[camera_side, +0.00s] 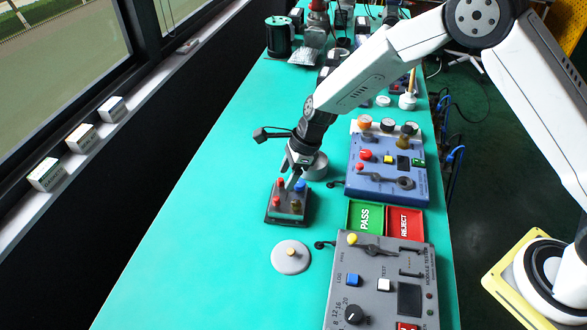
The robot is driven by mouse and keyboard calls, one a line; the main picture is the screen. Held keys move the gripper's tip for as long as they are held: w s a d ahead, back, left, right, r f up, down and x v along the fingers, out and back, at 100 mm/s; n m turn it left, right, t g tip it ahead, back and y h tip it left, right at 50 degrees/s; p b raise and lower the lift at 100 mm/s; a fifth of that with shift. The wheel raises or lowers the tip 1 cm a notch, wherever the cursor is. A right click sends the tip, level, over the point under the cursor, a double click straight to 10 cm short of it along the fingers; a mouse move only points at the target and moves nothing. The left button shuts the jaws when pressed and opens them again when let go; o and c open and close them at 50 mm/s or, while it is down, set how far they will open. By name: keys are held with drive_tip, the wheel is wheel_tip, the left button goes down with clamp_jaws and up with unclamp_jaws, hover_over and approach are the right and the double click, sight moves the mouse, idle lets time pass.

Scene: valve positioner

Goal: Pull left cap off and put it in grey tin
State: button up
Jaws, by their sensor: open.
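The valve positioner is a small dark block (287,216) on the green bench, with several small coloured parts on top. A red cap (280,184) is at its back left and a blue cap (300,186) at its back right. A reddish part (276,201) is at the front left and a brass-coloured part (296,205) at the front right. My gripper (290,183) is open, pointing down at the block's back edge between the red and blue caps. I cannot tell if it touches either. A round grey tin (316,171) stands just behind, partly hidden by my gripper.
A grey round lid (291,257) with a knob lies in front of the block. To the right are a blue test box (388,190), a green PASS tray (364,218), a red REJECT tray (405,223) and a grey module tester (383,255). The bench's left side is clear.

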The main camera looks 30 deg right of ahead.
sight(276, 198)
drive_tip(key=shift+f, duration=0.15)
drive_tip(key=shift+x, duration=3.75)
clamp_jaws()
